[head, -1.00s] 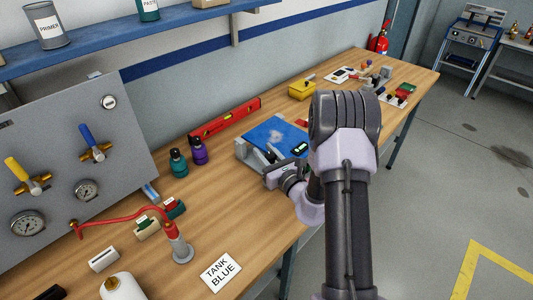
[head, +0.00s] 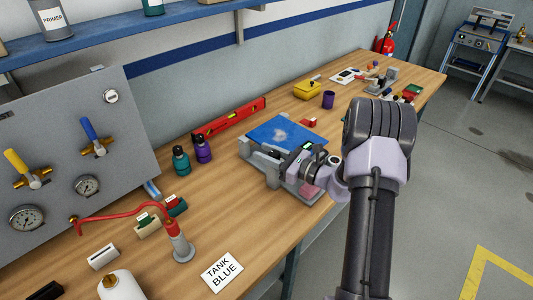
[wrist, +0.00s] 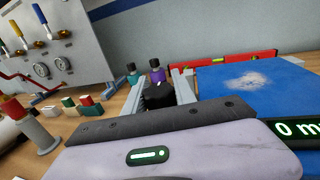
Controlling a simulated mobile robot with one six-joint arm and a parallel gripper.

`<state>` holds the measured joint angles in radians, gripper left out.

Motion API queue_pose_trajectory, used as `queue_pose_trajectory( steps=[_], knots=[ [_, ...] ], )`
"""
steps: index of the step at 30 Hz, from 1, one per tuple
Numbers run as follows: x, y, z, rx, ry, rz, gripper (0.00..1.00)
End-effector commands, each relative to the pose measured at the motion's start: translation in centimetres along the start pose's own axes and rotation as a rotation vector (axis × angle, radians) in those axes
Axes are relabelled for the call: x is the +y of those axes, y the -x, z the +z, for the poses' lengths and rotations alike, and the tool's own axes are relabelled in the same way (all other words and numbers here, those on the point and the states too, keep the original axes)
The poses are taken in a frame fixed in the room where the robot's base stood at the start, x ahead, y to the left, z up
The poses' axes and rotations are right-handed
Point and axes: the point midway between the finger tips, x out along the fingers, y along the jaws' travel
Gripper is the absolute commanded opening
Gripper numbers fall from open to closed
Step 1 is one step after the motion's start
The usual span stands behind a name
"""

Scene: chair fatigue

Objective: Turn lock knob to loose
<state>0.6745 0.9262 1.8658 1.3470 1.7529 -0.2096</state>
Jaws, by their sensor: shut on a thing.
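The lock knob (wrist: 158,95) is dark and round, and shows in the wrist view between the two grey fingers of my gripper (wrist: 163,84). The fingers are shut on its sides. In the head view my gripper (head: 277,160) is at the front of the grey fixture with the blue plate (head: 284,134); the knob is hidden there. The blue plate has a pale worn patch and also shows at the right of the wrist view (wrist: 235,100). A display with green digits (wrist: 298,130) is cut off at the right. I cannot read any mark on the knob.
Teal and purple bottles (head: 203,149) and a red level (head: 228,119) stand behind and left of the fixture. A purple cup (head: 328,99) and a yellow box (head: 307,88) are farther back. A "TANK BLUE" card (head: 222,272) lies near the front edge.

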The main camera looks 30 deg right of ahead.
Motion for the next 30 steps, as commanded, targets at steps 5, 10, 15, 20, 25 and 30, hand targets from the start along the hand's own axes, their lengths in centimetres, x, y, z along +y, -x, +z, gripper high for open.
queue_pose_trajectory(
  steps=[5, 10, 15, 20, 25, 30],
  knots=[
    [-0.1, -0.1, 0.2, -0.003, 0.001, 0.001, 0.0],
    [-0.1, -0.1, 0.2, -0.003, 0.001, 0.0, 0.0],
    [0.0, 0.0, 0.1, -0.003, 0.001, 0.0, 0.54],
    [0.0, 0.0, 0.1, -0.002, 0.0, 0.0, 0.54],
    [-0.1, 0.8, 0.1, -0.002, -0.001, -0.002, 0.54],
    [-0.2, 4.8, 0.2, -0.001, -0.002, -0.006, 0.54]
  ],
)
